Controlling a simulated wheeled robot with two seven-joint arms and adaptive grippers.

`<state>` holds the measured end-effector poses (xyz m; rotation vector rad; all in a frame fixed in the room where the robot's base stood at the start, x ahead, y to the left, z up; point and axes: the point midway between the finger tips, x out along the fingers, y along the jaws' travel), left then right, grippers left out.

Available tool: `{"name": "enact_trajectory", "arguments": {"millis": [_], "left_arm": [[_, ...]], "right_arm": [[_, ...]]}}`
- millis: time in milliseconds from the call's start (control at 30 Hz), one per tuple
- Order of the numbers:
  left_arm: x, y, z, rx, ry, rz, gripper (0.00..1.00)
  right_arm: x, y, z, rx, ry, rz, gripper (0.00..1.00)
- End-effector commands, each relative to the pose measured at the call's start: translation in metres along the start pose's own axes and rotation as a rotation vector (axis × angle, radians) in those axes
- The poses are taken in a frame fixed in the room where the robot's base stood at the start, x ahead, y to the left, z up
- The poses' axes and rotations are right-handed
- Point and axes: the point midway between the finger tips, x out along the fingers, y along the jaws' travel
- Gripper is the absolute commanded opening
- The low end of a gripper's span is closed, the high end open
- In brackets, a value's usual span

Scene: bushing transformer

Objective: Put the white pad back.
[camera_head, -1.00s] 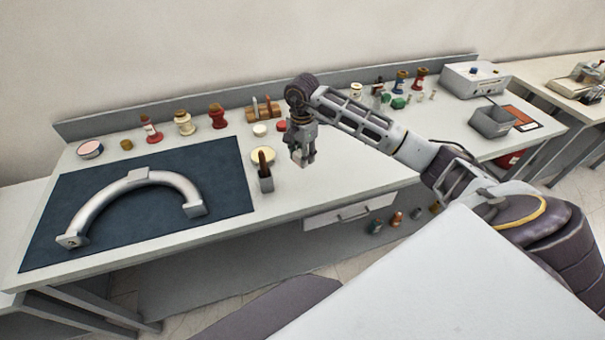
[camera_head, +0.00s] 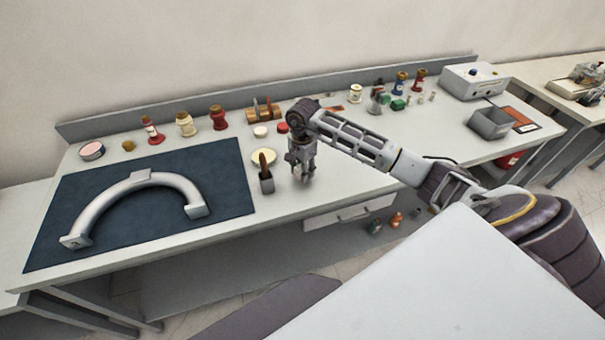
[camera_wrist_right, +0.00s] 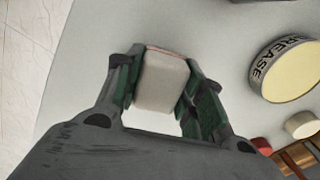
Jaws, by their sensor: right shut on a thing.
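In the head view the pad is hard to make out between the fingers. I cannot tell whether it touches the bench top. My left gripper is not in view.
A curved grey tube (camera_head: 138,190) lies on the blue mat (camera_head: 90,183).

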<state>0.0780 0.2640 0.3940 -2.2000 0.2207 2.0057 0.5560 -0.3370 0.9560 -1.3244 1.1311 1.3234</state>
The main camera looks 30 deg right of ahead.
Motion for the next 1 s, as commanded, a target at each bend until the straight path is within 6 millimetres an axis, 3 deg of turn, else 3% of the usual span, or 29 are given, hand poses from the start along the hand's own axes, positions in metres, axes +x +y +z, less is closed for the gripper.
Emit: {"name": "enact_trajectory", "arguments": {"millis": [233, 733, 767, 900, 1000], "left_arm": [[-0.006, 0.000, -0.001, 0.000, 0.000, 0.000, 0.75], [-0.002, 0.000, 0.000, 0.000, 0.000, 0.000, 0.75], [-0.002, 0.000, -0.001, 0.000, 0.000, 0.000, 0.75], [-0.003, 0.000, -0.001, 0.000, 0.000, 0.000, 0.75], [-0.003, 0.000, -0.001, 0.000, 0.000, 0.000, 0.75]], "right_arm": [[0.022, 0.000, 0.000, 0.000, 0.000, 0.000, 0.16], [0.028, 0.000, -0.001, 0.000, 0.002, 0.000, 0.16], [0.027, 0.000, -0.001, 0.000, 0.001, 0.000, 0.42], [0.027, 0.000, -0.001, 0.000, 0.001, 0.000, 0.60], [0.027, 0.000, -0.001, 0.000, 0.001, 0.000, 0.60]]}}
